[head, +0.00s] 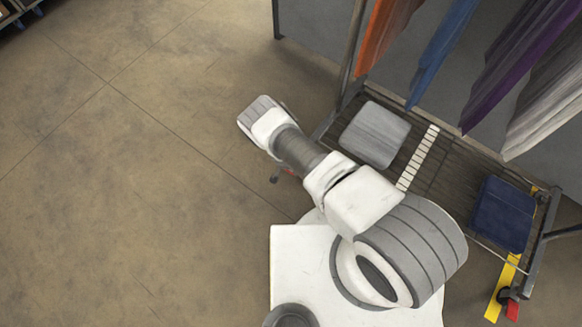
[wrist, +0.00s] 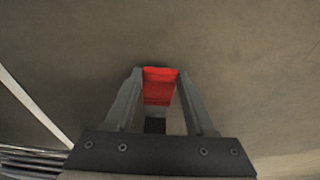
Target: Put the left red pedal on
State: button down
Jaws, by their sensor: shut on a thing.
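The red pedal (wrist: 160,88) shows in the wrist view between the two fingers of my gripper (wrist: 160,74). The fingers are shut on it, one on each side. In the head view my arm covers most of the rack's left wheel; a small dark part of that wheel (head: 275,178) shows, with a sliver of red beside it. My gripper itself is hidden under my arm there. Whether the pedal is pressed down or up cannot be told. Another red pedal (head: 513,310) shows at the rack's right wheel (head: 504,296).
The clothes rack (head: 345,62) has a slatted bottom shelf (head: 437,178) bearing a grey folded cloth (head: 375,135) and a navy one (head: 502,214). Garments hang above it, among them an orange one (head: 382,35) and a blue one (head: 440,50). The floor at left is clear.

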jog(key=shift+s+f+t+h, duration=0.35)
jog(key=shift+t+h, duration=0.15)
jog(key=shift+t, duration=0.4)
jog(key=shift+c, duration=1.2)
grip_release()
jog(key=shift+w, duration=0.1)
jog(key=shift+a, duration=0.1)
jog(key=shift+r, duration=0.1)
jog(key=shift+a+r+p, duration=0.1)
jog(key=shift+r+p, duration=0.2)
jog(key=shift+r, duration=0.05)
jog(key=p+v, duration=0.7)
jog(key=v, duration=0.9)
jog(key=shift+s+a+r, duration=0.2)
jog(key=shift+s+a, duration=0.05)
